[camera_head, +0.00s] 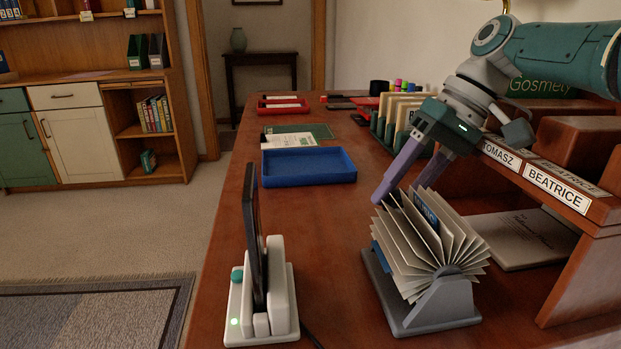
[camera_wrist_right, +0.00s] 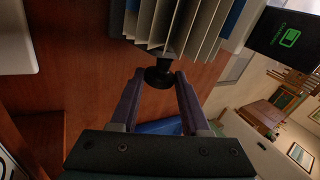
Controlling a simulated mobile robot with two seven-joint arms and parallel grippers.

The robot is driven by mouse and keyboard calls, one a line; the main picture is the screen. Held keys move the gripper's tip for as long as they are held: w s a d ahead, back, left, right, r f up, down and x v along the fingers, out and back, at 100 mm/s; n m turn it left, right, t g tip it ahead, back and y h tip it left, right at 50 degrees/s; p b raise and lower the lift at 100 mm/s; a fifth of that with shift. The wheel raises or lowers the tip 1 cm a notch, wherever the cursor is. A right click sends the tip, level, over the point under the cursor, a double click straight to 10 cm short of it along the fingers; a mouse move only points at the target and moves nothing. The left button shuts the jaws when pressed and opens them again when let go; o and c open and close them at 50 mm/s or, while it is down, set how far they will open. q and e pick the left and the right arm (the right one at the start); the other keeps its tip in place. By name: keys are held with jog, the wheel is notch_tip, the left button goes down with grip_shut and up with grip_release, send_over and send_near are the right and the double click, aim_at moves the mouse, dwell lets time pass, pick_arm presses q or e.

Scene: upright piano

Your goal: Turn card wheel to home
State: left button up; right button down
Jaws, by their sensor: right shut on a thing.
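The card wheel has a fan of cream cards (camera_head: 418,243) with blue dividers on a grey stand (camera_head: 435,310), at the front right of the desk. Its cards fill the top of the right wrist view (camera_wrist_right: 185,22), with a black knob (camera_wrist_right: 158,76) below them. My right gripper (camera_head: 402,192) reaches down from the right to the wheel's far side. In the right wrist view its purple fingers are shut on the black knob. The knob is hidden by the cards in the head view. My left gripper is not in view.
A white charging dock (camera_head: 262,315) with a dark upright device stands left of the wheel. A blue tray (camera_head: 308,166) lies farther back. A wooden shelf (camera_head: 545,185) labelled BEATRICE stands close at right. The desk between the tray and wheel is clear.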

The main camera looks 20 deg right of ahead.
jog(key=shift+c, duration=2)
grip_release()
jog(key=p+v, duration=0.2)
jog(key=v, duration=0.8)
jog(key=shift+p, duration=0.3)
